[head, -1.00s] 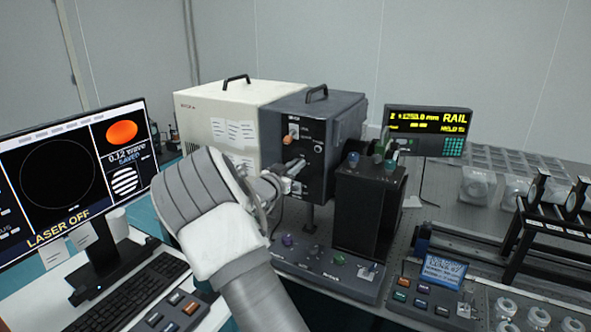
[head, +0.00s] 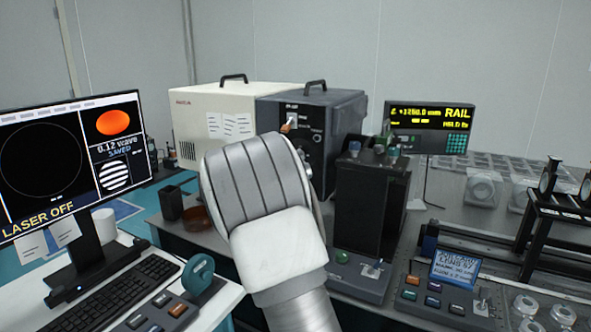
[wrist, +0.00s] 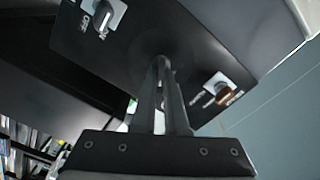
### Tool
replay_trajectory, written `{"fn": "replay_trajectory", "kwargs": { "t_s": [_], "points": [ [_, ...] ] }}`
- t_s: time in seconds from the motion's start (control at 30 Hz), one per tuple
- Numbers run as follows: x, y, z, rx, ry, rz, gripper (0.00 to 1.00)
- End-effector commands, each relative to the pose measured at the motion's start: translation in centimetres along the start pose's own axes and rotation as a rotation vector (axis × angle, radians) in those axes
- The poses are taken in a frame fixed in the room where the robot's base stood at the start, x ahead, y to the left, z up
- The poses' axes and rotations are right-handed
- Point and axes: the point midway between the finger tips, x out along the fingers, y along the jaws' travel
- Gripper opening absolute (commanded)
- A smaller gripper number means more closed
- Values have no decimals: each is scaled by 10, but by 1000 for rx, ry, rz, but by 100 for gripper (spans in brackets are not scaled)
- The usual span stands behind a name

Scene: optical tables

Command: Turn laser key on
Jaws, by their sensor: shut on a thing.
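The laser unit's dark front panel (head: 318,150) stands behind my arm. It carries an orange-brown switch (head: 288,126) at its upper left, which also shows to the right of my fingers in the wrist view (wrist: 219,90). A silver knob on a pale label (wrist: 103,18) shows at the upper left there. My gripper (wrist: 159,66) has its fingers close together, tips at the panel between these two. It is shut on a small part, seemingly the laser key, that the fingers hide. My wrist hides the gripper in the head view. The monitor (head: 45,160) reads LASER OFF.
A dark box with knobs (head: 372,205) stands right of my wrist, close by. A control box (head: 440,290) and a rail display (head: 430,125) are further right.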

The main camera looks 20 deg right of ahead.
Motion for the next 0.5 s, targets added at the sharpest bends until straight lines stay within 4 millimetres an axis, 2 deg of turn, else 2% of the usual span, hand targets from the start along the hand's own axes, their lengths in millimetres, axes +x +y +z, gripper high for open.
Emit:
{"fn": "replay_trajectory", "kwargs": {
  "t_s": [0.03,0.5],
  "points": [
    [0,6,3,46,-1,1,0],
    [0,7,4,423,-2,1,0]
  ]
}}
